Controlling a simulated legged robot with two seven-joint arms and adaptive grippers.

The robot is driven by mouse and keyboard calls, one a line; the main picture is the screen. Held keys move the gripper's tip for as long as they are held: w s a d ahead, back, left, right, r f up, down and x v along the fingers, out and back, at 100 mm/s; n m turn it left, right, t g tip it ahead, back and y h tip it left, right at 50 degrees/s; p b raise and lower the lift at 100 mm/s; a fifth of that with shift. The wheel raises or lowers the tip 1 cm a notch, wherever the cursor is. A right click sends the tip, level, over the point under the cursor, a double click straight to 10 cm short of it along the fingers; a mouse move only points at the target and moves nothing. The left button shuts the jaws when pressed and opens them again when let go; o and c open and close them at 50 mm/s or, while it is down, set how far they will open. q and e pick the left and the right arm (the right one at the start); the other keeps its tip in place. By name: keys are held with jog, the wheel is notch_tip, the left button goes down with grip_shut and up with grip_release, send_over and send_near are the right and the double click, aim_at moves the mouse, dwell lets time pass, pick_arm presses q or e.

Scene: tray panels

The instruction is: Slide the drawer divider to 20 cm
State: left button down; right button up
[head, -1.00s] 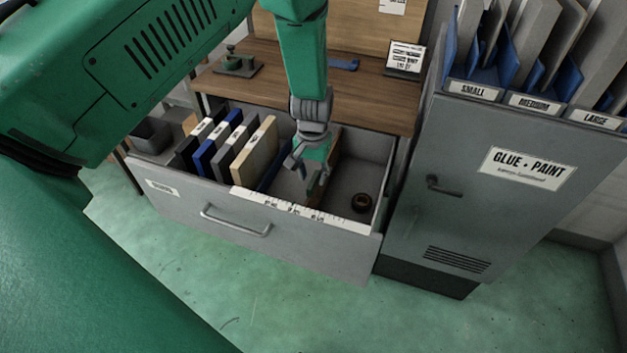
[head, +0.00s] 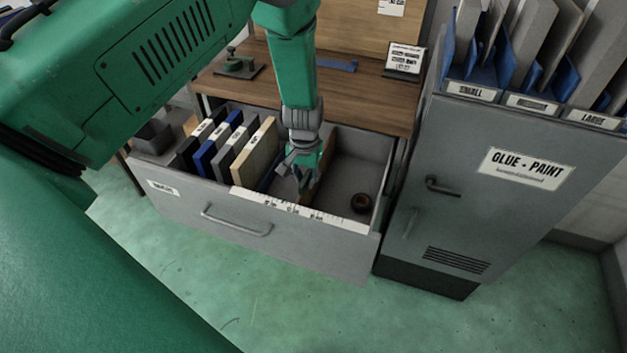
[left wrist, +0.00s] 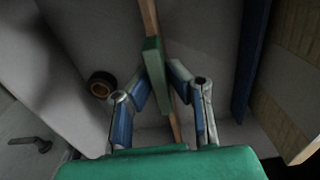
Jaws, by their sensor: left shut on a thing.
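The drawer divider is a thin wooden panel (head: 306,197) standing across the open grey drawer, with a green grip block (left wrist: 154,62) on it. It also shows as a brown strip in the left wrist view (left wrist: 149,17). My left gripper (head: 302,181) reaches down into the drawer and is shut on the divider at the block, with a finger on either side (left wrist: 160,80). A white scale strip (head: 333,220) runs along the drawer's front edge; its figures are too small to read. The gripper hides much of the divider. My right gripper is not in view.
Upright panels, the pale one (head: 253,152) nearest, fill the drawer's left part. A blue upright panel (left wrist: 251,55) stands between them and the divider. A grey cabinet (head: 450,220) stands close right.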

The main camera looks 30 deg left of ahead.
pick_arm(q)
jog(key=shift+s+a, duration=0.15)
jog(key=shift+a, duration=0.45)
jog(key=shift+s+a, duration=0.15)
jog(key=shift+a, duration=0.45)
jog(key=c, duration=1.6)
grip_release()
jog(key=shift+o, duration=0.2)
jog(key=shift+d+r, duration=0.1)
notch_tip(320, 180, up, 12)
